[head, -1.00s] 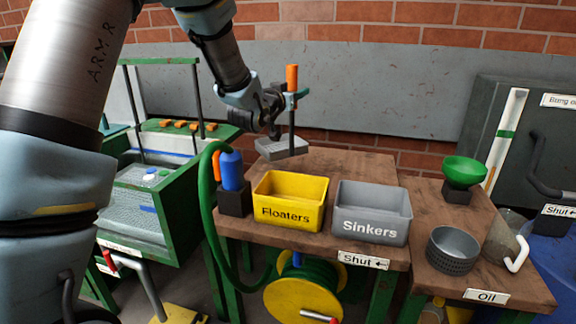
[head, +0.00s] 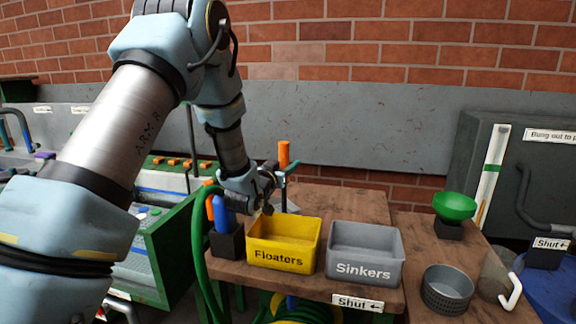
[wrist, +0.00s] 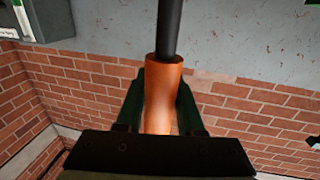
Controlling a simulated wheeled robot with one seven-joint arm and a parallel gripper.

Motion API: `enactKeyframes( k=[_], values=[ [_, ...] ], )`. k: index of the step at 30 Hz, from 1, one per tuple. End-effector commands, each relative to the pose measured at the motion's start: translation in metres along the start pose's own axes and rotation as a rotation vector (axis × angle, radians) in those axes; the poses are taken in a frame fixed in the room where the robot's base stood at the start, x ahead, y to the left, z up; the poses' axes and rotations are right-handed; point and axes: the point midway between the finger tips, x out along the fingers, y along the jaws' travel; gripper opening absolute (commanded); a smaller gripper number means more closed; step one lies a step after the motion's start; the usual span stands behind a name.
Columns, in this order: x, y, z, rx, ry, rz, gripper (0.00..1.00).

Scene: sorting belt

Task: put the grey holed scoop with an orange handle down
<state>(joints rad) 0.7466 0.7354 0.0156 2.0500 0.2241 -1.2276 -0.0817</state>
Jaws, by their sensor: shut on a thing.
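My gripper (head: 285,172) is shut on the orange handle (head: 284,152) of the grey holed scoop, which is upright with the handle at the top. In the wrist view the handle (wrist: 163,95) sits between the two dark green fingers (wrist: 160,92), and the dark rod runs away from it. In the head view the rod goes down behind the yellow Floaters bin (head: 283,260). The grey holed head is hidden there, so I cannot tell whether it touches the wooden table (head: 350,203).
The grey Sinkers bin (head: 364,271) stands right of the yellow bin. A dark holder (head: 227,243) with a blue-handled thing and a green hose (head: 200,250) are at left. A green funnel (head: 455,206) and grey perforated basket (head: 447,289) stand right. Table behind the bins looks clear.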

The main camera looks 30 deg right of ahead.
Motion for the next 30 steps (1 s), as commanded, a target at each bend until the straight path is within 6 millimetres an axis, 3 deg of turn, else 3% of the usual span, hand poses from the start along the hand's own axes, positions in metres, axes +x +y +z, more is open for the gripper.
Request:
enactKeyframes(
  k=[2, 3, 10, 21, 30],
  values=[
    [0.000, 0.000, 0.003, 0.000, 0.001, 0.000, 0.00],
    [0.000, 0.000, 0.003, 0.000, 0.000, 0.000, 0.39],
    [0.000, 0.000, 0.002, 0.000, -0.001, 0.000, 0.65],
    [0.000, 0.000, -0.003, 0.000, -0.001, 0.000, 0.67],
    [-0.057, -0.001, 0.003, -0.001, -0.001, -0.001, 0.67]
  ],
)
